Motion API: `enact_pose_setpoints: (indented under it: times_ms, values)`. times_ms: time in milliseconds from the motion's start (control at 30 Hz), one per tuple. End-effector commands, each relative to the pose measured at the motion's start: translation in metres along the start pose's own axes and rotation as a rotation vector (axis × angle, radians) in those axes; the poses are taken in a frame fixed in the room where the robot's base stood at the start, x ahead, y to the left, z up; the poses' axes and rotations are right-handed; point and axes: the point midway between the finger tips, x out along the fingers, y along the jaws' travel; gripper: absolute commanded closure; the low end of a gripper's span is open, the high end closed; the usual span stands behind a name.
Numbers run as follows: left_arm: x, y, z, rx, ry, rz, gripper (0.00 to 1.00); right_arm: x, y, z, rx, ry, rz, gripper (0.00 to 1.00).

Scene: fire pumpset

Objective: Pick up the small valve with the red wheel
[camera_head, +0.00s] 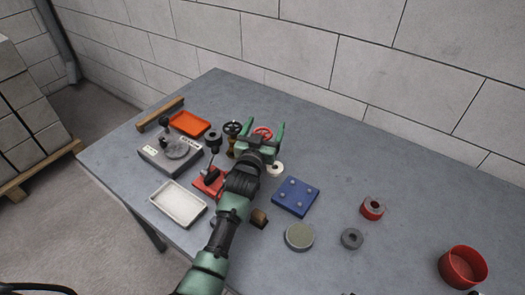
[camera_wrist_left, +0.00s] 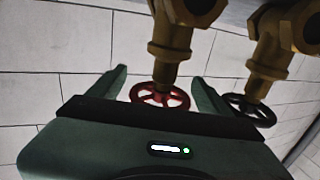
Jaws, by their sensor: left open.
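The small valve with the red wheel (camera_head: 262,133) stands near the back of the grey table, partly hidden behind my left gripper in the head view. In the left wrist view its red wheel (camera_wrist_left: 160,96) and brass body (camera_wrist_left: 172,40) show between the two fingers. My left gripper (camera_head: 264,132) is open, its green fingers on either side of the red wheel, and it does not grip it. It also shows in the left wrist view (camera_wrist_left: 158,82). A similar brass valve with a black wheel (camera_head: 232,128) stands just left of it, also in the left wrist view (camera_wrist_left: 250,108). My right gripper is not in view.
Left of the arm are an orange tray (camera_head: 190,123), a grey instrument (camera_head: 157,156), a red stand (camera_head: 203,184) and a white tray (camera_head: 165,206). To the right are a blue plate (camera_head: 296,197), a round disc (camera_head: 299,237) and a red bowl (camera_head: 474,254). The back right is clear.

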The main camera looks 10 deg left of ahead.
Motion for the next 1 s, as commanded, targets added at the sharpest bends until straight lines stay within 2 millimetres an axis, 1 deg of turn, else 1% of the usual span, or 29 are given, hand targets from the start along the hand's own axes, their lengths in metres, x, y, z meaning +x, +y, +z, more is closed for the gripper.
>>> enact_pose_setpoints:
  times_ms: [67, 100, 167, 200, 267, 300, 367, 400, 767, 867, 1000]
  values:
    - [0.000, 0.000, 0.000, 0.000, 0.000, 0.000, 0.21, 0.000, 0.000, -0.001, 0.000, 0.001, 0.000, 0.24]
    - [0.000, 0.000, 0.000, 0.000, 0.000, 0.000, 0.26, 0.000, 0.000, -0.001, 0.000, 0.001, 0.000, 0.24]
    - [0.000, 0.000, 0.000, 0.000, 0.000, 0.000, 0.43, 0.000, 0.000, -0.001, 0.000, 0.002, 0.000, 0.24]
    - [-0.001, 0.000, 0.000, 0.000, 0.000, 0.000, 0.54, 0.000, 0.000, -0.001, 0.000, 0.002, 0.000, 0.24]
    - [-0.001, 0.000, 0.000, 0.000, 0.000, 0.000, 0.71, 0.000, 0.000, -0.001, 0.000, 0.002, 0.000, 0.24]
    - [-0.001, 0.000, 0.000, 0.000, 0.000, 0.000, 0.82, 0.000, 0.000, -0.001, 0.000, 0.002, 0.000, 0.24]
    - [-0.001, 0.000, 0.000, 0.000, -0.001, 0.000, 0.99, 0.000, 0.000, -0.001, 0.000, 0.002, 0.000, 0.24]
    - [-0.001, 0.000, 0.000, 0.000, -0.001, 0.000, 1.00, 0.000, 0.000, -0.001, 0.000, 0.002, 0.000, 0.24]
    - [0.000, 0.000, -0.005, 0.001, 0.004, 0.000, 1.00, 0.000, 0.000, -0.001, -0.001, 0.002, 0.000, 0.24]
    - [0.000, 0.000, -0.013, 0.001, 0.007, 0.000, 1.00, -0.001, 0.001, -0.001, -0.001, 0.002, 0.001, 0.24]
    - [0.000, -0.001, -0.033, 0.002, 0.009, 0.000, 1.00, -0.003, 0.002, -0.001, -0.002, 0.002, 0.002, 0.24]
